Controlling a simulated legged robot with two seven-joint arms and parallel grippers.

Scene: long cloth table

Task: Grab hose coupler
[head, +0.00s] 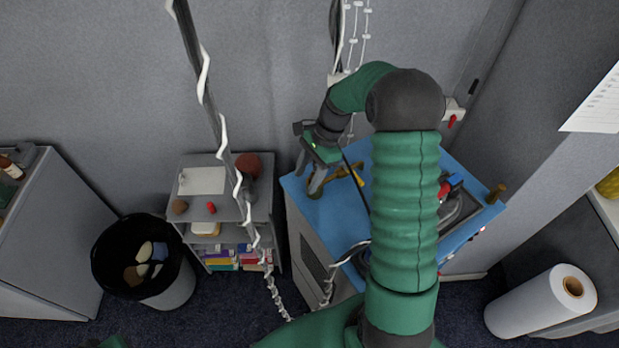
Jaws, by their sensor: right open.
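A blue-topped cabinet (300,196) stands at the centre right. A yellow-brown piece (347,174) lies on its top near the left back edge. A short brass-coloured cylinder (497,193) is at the top's right corner. I cannot tell for sure which of these is the hose coupler. My right gripper (314,183) is open above the left part of the blue top, its fingers pointing down, just left of the yellow-brown piece. I cannot tell whether they touch. My right arm hides the middle of the top. My left gripper is out of view.
Red and dark items (450,190) lie on the right of the blue top. Cables hang by the wall and in front of a grey shelf (262,210). A black-lined bin (112,262) stands at left, a white roll (540,303) at lower right.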

